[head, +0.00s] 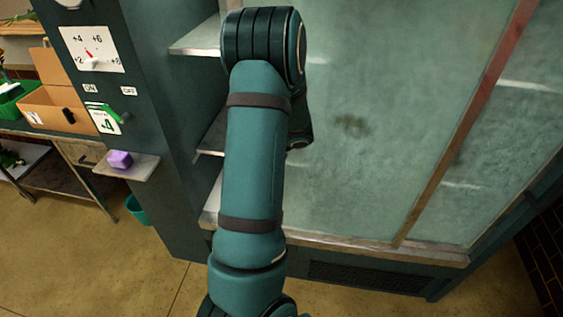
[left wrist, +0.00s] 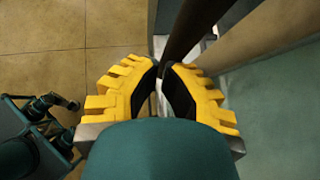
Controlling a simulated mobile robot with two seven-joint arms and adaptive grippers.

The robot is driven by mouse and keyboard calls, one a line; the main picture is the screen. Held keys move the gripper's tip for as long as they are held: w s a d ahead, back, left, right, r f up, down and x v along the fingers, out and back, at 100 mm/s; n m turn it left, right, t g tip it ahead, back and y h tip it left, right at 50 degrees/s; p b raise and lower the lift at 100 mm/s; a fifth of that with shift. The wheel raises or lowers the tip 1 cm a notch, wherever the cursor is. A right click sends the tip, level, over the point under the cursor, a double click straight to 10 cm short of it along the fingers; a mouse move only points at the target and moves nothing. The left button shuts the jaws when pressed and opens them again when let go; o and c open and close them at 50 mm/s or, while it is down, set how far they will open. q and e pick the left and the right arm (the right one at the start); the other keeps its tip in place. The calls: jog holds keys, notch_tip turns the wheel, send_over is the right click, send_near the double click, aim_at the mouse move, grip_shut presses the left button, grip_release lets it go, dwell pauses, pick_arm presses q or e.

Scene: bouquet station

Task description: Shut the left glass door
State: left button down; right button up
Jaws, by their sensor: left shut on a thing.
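The left glass door (head: 365,150) is a large, cloudy greenish pane on the front of a dark green cabinet. To its left, bare shelf ends (head: 195,40) show in an uncovered gap, so the door stands partly open. My left arm crosses this area and hides the door's left edge and my left gripper in the head view. In the left wrist view, my left gripper (left wrist: 172,75) has yellow, black-padded fingers shut on a dark brown upright bar (left wrist: 190,30), seemingly the door's handle or edge. The pane (left wrist: 275,120) lies right of it. My right gripper is not in view.
A reddish-brown upright strip (head: 465,125) runs between glass areas at the right. A bench with a cardboard box (head: 58,100) stands far left. The floor in front is open.

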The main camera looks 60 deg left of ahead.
pick_arm(q)
jog(key=s+a, duration=1.8)
jog(key=s, duration=0.3)
jog(key=shift+a+p, duration=0.15)
jog(key=shift+p, duration=0.15)
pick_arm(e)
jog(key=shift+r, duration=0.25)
pick_arm(q)
jog(key=shift+w, duration=0.1)
